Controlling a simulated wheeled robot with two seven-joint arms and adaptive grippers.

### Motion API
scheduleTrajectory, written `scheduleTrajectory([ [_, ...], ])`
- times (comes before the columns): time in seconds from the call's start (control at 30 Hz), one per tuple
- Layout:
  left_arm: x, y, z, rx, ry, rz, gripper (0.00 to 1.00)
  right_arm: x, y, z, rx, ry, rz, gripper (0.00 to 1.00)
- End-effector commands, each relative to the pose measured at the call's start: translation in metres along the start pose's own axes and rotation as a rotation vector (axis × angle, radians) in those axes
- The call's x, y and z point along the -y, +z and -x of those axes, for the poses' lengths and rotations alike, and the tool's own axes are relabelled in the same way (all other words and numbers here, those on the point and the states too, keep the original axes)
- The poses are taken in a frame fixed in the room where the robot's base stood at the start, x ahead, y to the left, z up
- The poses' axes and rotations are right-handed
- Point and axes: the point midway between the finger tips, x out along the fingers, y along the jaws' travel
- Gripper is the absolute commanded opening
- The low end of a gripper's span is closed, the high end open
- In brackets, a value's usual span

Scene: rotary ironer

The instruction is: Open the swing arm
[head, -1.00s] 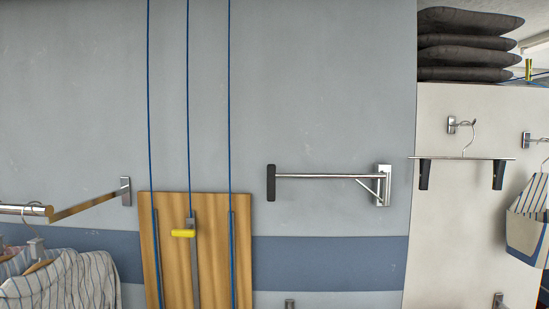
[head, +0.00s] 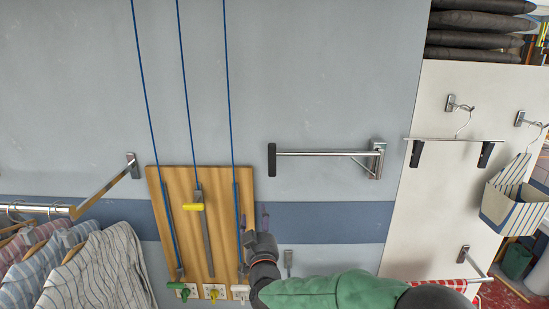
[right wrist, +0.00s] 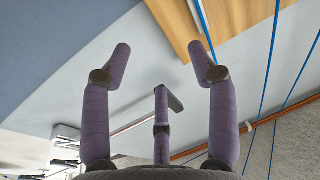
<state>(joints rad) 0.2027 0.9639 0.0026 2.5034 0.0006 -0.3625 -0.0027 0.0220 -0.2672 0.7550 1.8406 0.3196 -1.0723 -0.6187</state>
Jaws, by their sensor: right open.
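The swing arm (head: 322,153) is a chrome bar with a diagonal brace and a black grip (head: 272,160) at its left end. It is mounted on the grey wall by a bracket (head: 377,158) at its right end. My right gripper (head: 254,215) is open and empty, below and slightly left of the black grip, apart from it. In the right wrist view my purple fingers (right wrist: 162,58) are spread, and the black grip (right wrist: 175,101) shows partly behind the middle finger. My left gripper is not in view.
A wooden board (head: 187,230) with blue cords and a yellow handle (head: 194,207) is close left of my right gripper. Striped shirts (head: 95,270) hang from a rail at lower left. A clip hanger (head: 455,139) hangs at right. The wall above the swing arm is clear.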

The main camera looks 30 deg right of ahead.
Motion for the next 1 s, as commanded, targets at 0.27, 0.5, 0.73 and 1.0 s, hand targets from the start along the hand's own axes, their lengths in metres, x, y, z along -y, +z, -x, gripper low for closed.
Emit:
scheduleTrajectory([
  [0.27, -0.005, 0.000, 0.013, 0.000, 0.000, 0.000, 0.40, -0.043, -0.108, 0.007, -0.205, 0.142, 0.002, 0.59],
  [0.5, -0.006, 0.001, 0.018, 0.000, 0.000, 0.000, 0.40, -0.051, -0.123, -0.002, -0.230, 0.164, 0.003, 0.59],
  [0.73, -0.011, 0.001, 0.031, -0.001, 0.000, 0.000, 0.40, -0.057, -0.133, -0.039, -0.229, 0.165, 0.003, 0.59],
  [1.0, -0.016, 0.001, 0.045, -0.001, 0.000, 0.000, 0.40, -0.063, -0.141, -0.079, -0.229, 0.162, 0.003, 0.59],
])
